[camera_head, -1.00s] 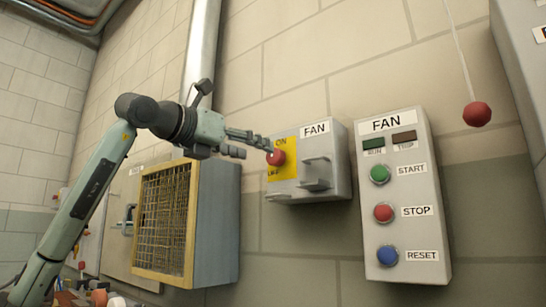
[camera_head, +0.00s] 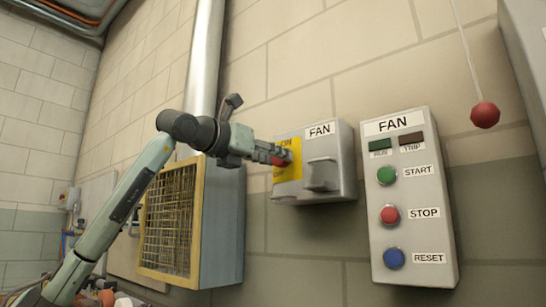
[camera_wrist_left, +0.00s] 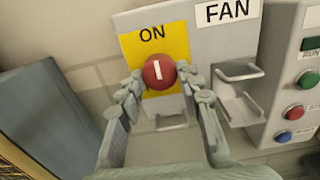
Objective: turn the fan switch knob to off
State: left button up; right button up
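The fan switch box (camera_head: 345,150) is grey with a yellow plate (camera_head: 288,172) and a FAN label. Its red round knob (camera_head: 283,161) is partly hidden by my left gripper (camera_head: 280,156) in the head view. In the left wrist view, the knob (camera_wrist_left: 159,72) shows a white mark standing upright, below the word ON. The left gripper (camera_wrist_left: 161,76) is open, with one fingertip on each side of the knob and narrow gaps visible. The lower lettering on the plate is hidden. My right gripper is not in view.
A FAN panel (camera_head: 410,250) with green, red and blue buttons is right of the switch box. Grey brackets (camera_head: 322,175) stick out beside the knob. A caged box (camera_head: 222,225) is on the left. A red ball (camera_head: 485,114) hangs on a cord at the upper right.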

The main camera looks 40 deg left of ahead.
pick_arm(q)
jog(key=c, duration=0.3)
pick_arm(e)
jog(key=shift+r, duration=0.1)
pick_arm(q)
jog(key=shift+d+r+n+b, duration=0.1)
jog(key=shift+n+b, duration=0.65)
jog(key=shift+n, duration=8.15)
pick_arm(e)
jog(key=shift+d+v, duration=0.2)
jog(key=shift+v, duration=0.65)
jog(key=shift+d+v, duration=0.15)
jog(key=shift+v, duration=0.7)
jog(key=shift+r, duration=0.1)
pick_arm(q)
jog(key=o, duration=1.2)
jog(key=shift+c, duration=0.2)
